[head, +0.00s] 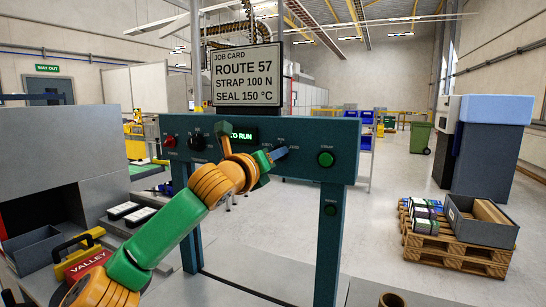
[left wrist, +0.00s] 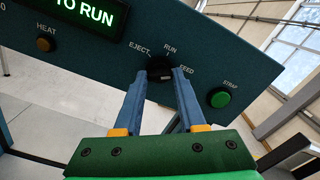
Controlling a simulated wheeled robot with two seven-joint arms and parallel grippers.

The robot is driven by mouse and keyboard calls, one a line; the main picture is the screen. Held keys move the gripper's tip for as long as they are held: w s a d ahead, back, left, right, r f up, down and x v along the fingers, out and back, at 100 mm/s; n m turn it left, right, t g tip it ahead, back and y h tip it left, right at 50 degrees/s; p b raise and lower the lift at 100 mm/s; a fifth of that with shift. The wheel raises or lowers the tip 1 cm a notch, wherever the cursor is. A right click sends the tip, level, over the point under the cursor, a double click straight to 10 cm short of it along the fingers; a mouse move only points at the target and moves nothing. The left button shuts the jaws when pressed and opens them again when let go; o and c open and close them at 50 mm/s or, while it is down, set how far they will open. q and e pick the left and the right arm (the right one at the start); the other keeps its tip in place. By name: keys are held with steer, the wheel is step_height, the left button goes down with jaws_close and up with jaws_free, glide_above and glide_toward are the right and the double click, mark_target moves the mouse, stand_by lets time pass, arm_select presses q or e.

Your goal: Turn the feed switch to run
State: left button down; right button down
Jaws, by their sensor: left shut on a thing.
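The feed switch (left wrist: 159,64) is a dark round knob on the teal control panel (head: 300,135), with the words EJECT, RUN and FEED around it. In the left wrist view its pointer is not clear enough to tell which word it faces. My left gripper (left wrist: 162,72) is shut on the knob, one blue finger on each side. In the head view my left gripper (head: 279,154) is at the panel and hides the knob. A display (head: 243,135) on the panel shows green letters ending in "TO RUN". My right gripper is not in view.
A green strap button (head: 326,158) sits right of the switch; a brownish heat knob (left wrist: 45,44) sits left. A red button (head: 169,141) and a black dial (head: 197,143) are further left. A job card (head: 247,75) stands above. A pallet (head: 455,246) with boxes lies right.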

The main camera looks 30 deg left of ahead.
arm_select(q)
steer(key=shift+r, duration=0.1)
steer(key=shift+n+p, duration=2.85)
steer(key=shift+n, duration=3.05)
steer(key=shift+c, duration=2.4)
jaws_free()
steer(key=shift+w, duration=0.1)
